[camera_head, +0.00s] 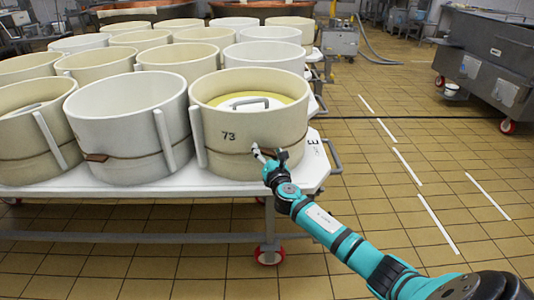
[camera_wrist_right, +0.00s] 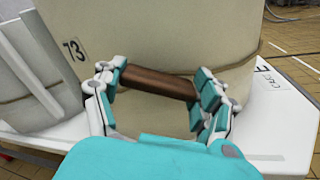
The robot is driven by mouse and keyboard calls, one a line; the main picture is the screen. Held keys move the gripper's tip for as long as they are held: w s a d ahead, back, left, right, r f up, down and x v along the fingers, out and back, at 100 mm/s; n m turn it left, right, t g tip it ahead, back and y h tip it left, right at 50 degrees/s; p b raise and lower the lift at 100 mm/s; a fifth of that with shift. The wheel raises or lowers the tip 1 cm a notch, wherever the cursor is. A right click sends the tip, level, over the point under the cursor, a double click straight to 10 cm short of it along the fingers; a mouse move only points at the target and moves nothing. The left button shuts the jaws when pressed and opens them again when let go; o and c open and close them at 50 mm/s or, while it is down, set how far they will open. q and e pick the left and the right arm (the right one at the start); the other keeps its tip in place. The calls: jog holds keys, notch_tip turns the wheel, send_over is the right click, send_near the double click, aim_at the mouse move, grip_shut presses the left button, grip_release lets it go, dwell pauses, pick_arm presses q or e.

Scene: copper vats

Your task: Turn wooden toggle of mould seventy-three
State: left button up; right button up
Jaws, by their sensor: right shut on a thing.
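Mould seventy-three (camera_head: 222,117) is a cream round tub at the front right corner of the white table, with "73" on its wall and a thin cord around it. In the right wrist view its wall (camera_wrist_right: 160,35) fills the middle. The wooden toggle (camera_wrist_right: 157,82) is a brown bar lying across my right gripper, its ends between the two fingers. My right gripper (camera_head: 265,154) is shut on the toggle at the mould's front wall. In the head view the fingers largely hide the toggle. My left gripper is not in view.
A whiter mould (camera_head: 125,118) with a brown toggle (camera_head: 95,157) stands close on the left. Several more moulds fill the white table (camera_head: 210,184) behind. A metal handle (camera_head: 333,158) sticks out at the table's right end. The tiled floor (camera_head: 385,210) on the right is mostly free.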

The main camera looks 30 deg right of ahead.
jog(key=shift+m, duration=0.3)
jog(key=m+b, duration=0.1)
jog(key=m, duration=0.4)
jog(key=shift+f, duration=0.1)
jog(key=m, duration=0.6)
jog(key=shift+d+b, duration=0.1)
jog(key=shift+b, duration=0.2)
jog(key=shift+m, duration=0.3)
jog(key=o, duration=1.2)
jog(key=shift+c, duration=0.2)
